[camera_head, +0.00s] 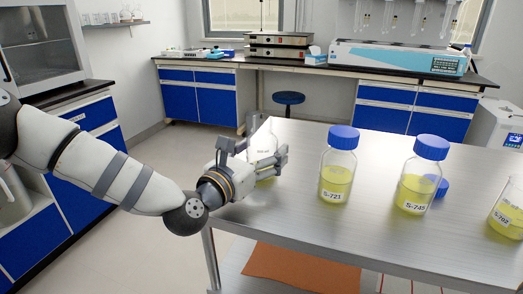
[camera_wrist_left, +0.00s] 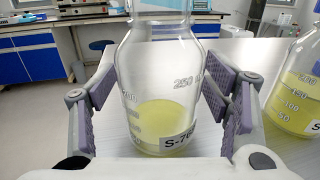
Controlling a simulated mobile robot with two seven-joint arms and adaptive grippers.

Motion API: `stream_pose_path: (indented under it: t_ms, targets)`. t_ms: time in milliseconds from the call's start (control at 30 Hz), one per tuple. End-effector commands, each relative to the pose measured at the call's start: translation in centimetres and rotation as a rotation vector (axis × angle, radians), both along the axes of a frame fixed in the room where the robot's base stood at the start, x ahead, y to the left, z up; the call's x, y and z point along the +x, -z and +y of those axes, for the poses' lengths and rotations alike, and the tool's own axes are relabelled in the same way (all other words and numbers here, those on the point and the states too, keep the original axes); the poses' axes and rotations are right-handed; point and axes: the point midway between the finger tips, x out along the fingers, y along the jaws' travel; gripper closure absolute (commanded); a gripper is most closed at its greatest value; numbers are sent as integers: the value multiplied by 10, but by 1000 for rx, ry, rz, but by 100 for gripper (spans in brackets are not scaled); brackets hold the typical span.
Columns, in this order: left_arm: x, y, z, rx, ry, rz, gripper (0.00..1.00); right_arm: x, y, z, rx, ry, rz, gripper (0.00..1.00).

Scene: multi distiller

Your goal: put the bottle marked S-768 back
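A clear bottle (camera_head: 262,147) with a little yellow liquid and no blue cap in sight is at the left end of the metal table (camera_head: 312,236). In the left wrist view this bottle (camera_wrist_left: 160,75) is upright, and its label reads about "S-76", the last digit unclear. My left gripper (camera_head: 262,158) has a finger on each side of it. In the left wrist view the gripper (camera_wrist_left: 160,92) looks open, its pads close beside the glass; whether they touch is hard to tell. My right gripper is not in view.
Capped bottles S-723 (camera_head: 337,168) and S-745 (camera_head: 419,175) stand to the right, with S-702 (camera_head: 508,212) at the right edge. A loose blue cap (camera_head: 437,187) lies behind S-745. A back counter (camera_head: 330,64) holds lab devices, including a blue-and-white one (camera_head: 397,59).

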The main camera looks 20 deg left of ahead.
Motion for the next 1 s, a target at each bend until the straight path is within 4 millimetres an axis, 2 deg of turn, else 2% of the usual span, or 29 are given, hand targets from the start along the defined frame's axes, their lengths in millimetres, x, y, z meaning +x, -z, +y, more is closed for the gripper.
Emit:
stream_pose_path:
  t_ms: [267,367,467,700,800,1000]
  targets:
    - [0,-2,0,0,0,-2,24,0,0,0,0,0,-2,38]
    - [-2,-8,0,0,0,-4,24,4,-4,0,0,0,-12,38]
    - [-19,-6,5,-2,-1,0,24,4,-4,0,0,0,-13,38]
    - [-80,-5,20,-4,-1,0,24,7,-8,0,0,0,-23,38]
    - [-100,-5,25,-2,-1,0,24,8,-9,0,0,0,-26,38]
    - [-117,-5,28,0,-1,-2,24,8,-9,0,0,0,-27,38]
